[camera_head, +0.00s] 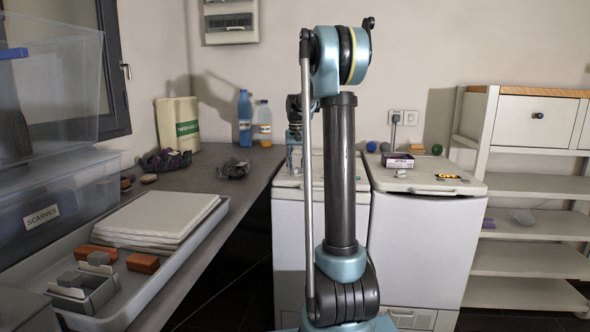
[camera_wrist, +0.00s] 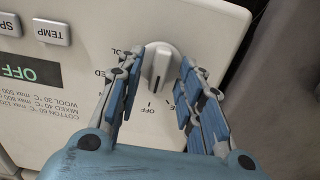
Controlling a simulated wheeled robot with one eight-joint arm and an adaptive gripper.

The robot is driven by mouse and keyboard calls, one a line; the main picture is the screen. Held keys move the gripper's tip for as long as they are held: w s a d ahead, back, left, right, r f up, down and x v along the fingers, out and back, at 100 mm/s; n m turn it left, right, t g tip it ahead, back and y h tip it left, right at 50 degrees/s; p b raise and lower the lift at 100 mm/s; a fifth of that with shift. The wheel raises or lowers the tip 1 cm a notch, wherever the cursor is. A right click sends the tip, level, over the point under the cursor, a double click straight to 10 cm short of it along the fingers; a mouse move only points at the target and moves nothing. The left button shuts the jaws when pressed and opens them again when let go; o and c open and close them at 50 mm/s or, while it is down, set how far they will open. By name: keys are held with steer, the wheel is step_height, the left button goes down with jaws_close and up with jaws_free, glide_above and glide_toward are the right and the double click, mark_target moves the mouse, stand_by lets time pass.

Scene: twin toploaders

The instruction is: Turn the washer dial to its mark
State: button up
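The washer dial (camera_wrist: 160,66) is a light round knob with a raised bar grip, on a white panel (camera_wrist: 95,12) in the wrist view. Its bar stands nearly upright in the picture, tilted slightly. My gripper (camera_wrist: 163,68) is open, one blue-padded finger on each side of the dial. I cannot tell if the fingertips touch the rim. In the head view my arm stands before the left white toploader (camera_head: 290,215); the dial and fingertips are hidden there.
The panel also has a TEMP button (camera_wrist: 52,33) and an OFF display (camera_wrist: 22,68). The right toploader (camera_head: 420,240) carries a purple box (camera_head: 397,161) and small items. A grey counter (camera_head: 225,185) with bottles and a tray lies left; shelves (camera_head: 530,225) stand right.

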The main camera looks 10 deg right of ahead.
mark_target(296, 168)
step_height(296, 168, up, 12)
steer(key=shift+f, duration=0.2)
stand_by(0.4)
steer(key=s+f+n+t, duration=0.1)
steer(key=s+f, duration=0.4)
steer(key=s, duration=0.7)
steer(key=s+f+n, duration=0.1)
steer(key=s+f, duration=0.4)
steer(key=s, duration=0.6)
steer(key=s+f+n+t, duration=0.1)
steer(key=s+f, duration=0.5)
steer(key=s, duration=0.6)
steer(key=s+f, duration=0.9)
steer(key=f, duration=0.3)
steer(key=shift+s+a+n, duration=0.2)
steer(key=shift+s+n, duration=0.15)
steer(key=shift+n, duration=0.05)
steer(key=shift+w+f, duration=0.2)
steer(key=shift+w, duration=0.25)
